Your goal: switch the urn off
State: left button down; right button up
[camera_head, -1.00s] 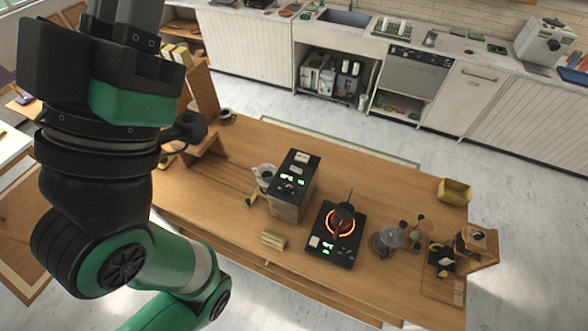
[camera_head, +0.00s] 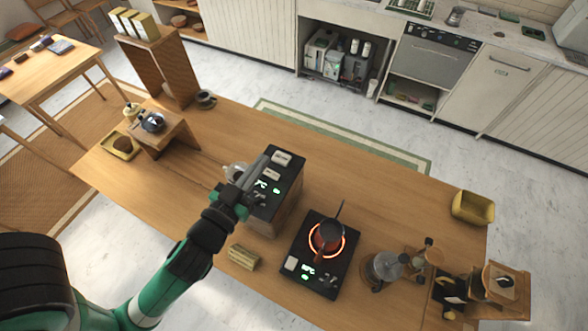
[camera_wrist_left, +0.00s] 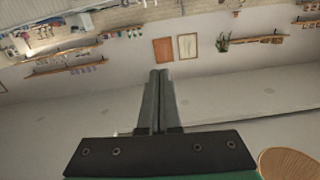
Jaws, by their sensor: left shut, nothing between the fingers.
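The urn (camera_head: 287,181) is a box with a black top on the wooden table in the head view. Its top has two pale switches (camera_head: 282,158) and a lit green display. My left gripper (camera_head: 264,157) is shut and empty, with its fingers over the urn's left top edge, close beside the switches. I cannot tell whether the fingertips touch the urn. The gripper hides part of the top and display. In the left wrist view the closed fingers (camera_wrist_left: 159,74) point towards the room's walls, and no urn shows. My right gripper is not in view.
A hot plate (camera_head: 292,264) with a glowing ring and a small pot (camera_head: 328,236) stands right of the urn. A glass vessel (camera_head: 387,265) stands further right. The table's far right middle is mostly clear.

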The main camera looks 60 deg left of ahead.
aim_at(266, 181)
pick_arm(q)
jog(key=s+f, duration=0.1)
jog(key=f, duration=0.2)
jog(key=s+f+g+b, duration=0.1)
jog(key=s+f, duration=0.1)
jog(key=f, duration=0.1)
jog(key=s+f+g+b, duration=0.1)
jog(key=s+f, duration=0.1)
jog(key=f, duration=0.2)
jog(key=shift+a+m+h, duration=0.25)
jog(key=shift+m+h, duration=0.05)
jog(key=shift+h, duration=0.1)
jog(key=shift+r, duration=0.1)
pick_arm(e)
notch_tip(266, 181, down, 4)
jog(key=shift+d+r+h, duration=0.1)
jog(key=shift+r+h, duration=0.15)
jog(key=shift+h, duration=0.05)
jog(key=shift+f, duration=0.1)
